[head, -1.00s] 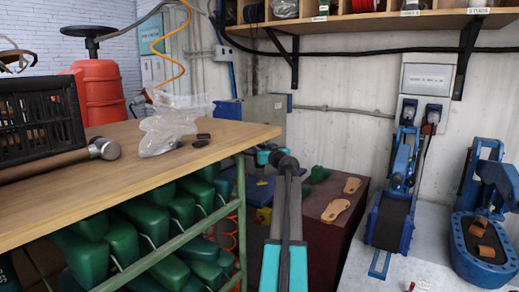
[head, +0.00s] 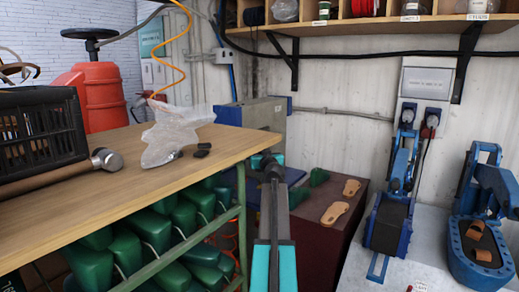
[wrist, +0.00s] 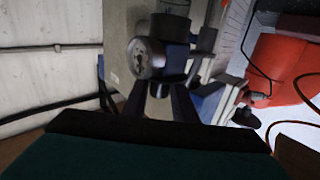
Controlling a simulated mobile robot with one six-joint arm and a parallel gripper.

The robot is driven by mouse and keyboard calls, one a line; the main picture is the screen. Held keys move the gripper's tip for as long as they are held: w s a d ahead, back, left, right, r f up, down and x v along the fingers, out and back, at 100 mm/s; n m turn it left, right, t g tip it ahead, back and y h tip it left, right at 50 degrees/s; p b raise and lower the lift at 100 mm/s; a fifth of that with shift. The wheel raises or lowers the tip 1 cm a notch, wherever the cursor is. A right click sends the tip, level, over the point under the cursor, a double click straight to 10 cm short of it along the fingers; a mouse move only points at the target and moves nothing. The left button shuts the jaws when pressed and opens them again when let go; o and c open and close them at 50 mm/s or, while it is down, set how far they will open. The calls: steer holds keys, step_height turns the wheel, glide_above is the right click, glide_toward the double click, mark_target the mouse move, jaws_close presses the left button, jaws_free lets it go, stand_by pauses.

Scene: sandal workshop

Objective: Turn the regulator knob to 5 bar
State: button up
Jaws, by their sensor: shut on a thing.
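The regulator shows in the wrist view as a dark metal body (wrist: 170,25) with a round, pale-faced gauge (wrist: 147,58); the gauge reading is too small and blurred to tell. A small dark knob (wrist: 160,90) sits below the gauge, between my fingertips. My gripper (wrist: 159,92) is shut on it, with the two dark fingers either side. In the head view my gripper (head: 268,162) is at the end of my outstretched arm, beyond the bench corner and in front of the grey box. The regulator is mostly hidden there by my arm.
A wooden bench (head: 110,170) with a plastic bag (head: 175,135), hammer (head: 105,160) and black crate (head: 40,135) stands close on the left. A grey box (head: 255,115) is behind my gripper. Blue machines (head: 390,220) stand on the right. A dark red block (head: 318,240) carries tan soles.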

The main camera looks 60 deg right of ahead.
steer(key=shift+s+m+g+h+p, duration=0.1)
steer(key=shift+m+g+h+p, duration=0.8)
steer(key=shift+p, duration=3.05)
steer(key=shift+f, duration=0.1)
steer(key=o, duration=1)
steer(key=shift+o, duration=0.2)
steer(key=shift+a, duration=0.15)
steer(key=b+v, duration=0.2)
steer(key=v, duration=1.1)
steer(key=shift+s+a+r, duration=0.15)
steer(key=shift+a+r, duration=0.05)
steer(key=shift+r, duration=0.05)
